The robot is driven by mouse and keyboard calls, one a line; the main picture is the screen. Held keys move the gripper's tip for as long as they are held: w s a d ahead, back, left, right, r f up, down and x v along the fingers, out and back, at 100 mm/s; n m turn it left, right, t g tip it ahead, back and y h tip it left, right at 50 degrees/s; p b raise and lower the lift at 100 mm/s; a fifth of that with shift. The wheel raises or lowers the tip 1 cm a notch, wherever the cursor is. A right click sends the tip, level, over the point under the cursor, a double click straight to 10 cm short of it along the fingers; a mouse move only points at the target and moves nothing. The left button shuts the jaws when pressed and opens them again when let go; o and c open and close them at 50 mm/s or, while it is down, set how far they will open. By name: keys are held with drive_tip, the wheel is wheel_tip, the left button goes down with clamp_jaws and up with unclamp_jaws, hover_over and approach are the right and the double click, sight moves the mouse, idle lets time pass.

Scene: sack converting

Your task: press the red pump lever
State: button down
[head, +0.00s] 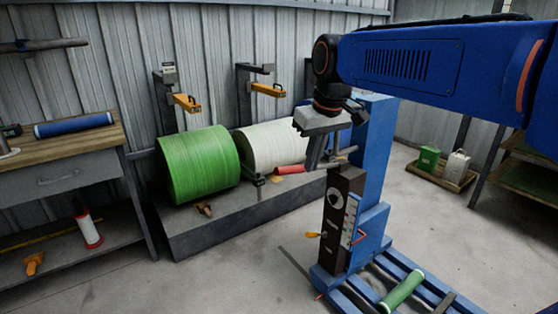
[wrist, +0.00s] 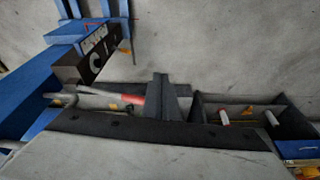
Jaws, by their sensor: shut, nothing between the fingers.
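The red pump lever (head: 292,169) sticks out to the left from the dark post (head: 341,205) of the blue machine, with a red grip on a grey bar. In the wrist view the red grip (wrist: 126,98) lies just left of the fingers, its end close to them. My gripper (head: 312,163) is shut and empty, pointing down beside the grip. Its dark fingertips (wrist: 167,84) show together in the wrist view. I cannot tell whether they touch the lever. The fingers hide what lies right behind them.
A green roll (head: 198,165) and a white roll (head: 270,147) stand on a grey platform (head: 190,235) behind. A workbench (head: 65,155) is at left. An orange-knobbed handle (head: 315,234) and a small red handle (head: 359,237) are lower on the machine. Open floor lies in front.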

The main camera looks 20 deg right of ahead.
wheel_tip(320, 180, up, 6)
drive_tip(key=n+g, duration=0.1)
drive_tip(key=n, duration=0.1)
hover_over(277, 168)
drive_tip(key=s+d, duration=0.2)
drive_tip(key=s, duration=0.1)
drive_tip(key=shift+a, duration=0.2)
drive_tip(key=f, duration=0.4)
drive_tip(key=w+f, duration=0.1)
drive_tip(key=f, duration=0.4)
drive_tip(key=w+a+f, duration=0.1)
drive_tip(key=f, duration=0.3)
drive_tip(key=shift+w+a+f, duration=0.1)
drive_tip(key=shift+w+f, duration=0.05)
drive_tip(key=shift+f, duration=0.25)
